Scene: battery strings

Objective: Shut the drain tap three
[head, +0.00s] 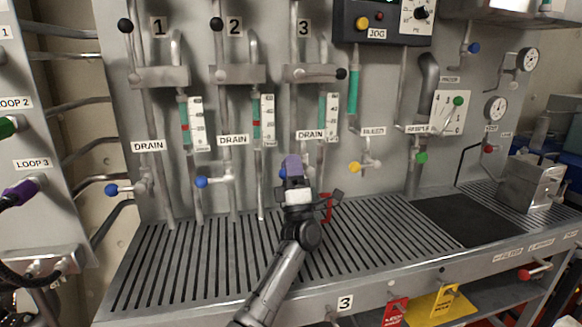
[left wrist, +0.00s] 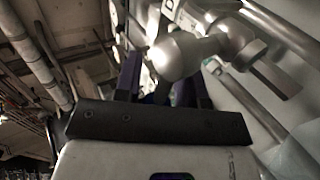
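Drain tap three is at the third DRAIN label (head: 310,135) in the head view, mostly hidden behind my left gripper. A bit of its blue knob (head: 282,173) shows just left of the purple fingers. My left gripper (head: 293,166) is at the tap. In the left wrist view, my two dark purple fingers (left wrist: 157,88) stand apart, with a small dark bluish patch between them. A rounded silver metal piece, likely the tap body (left wrist: 180,55), is close in front of them. Whether the fingers touch the knob cannot be told. My right gripper is not in view.
Blue drain knobs one (head: 111,190) and two (head: 202,182) are to the left. A yellow knob (head: 354,167) is to the right. A red bracket (head: 327,207) is beside my wrist. The slotted tray (head: 180,265) is largely clear.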

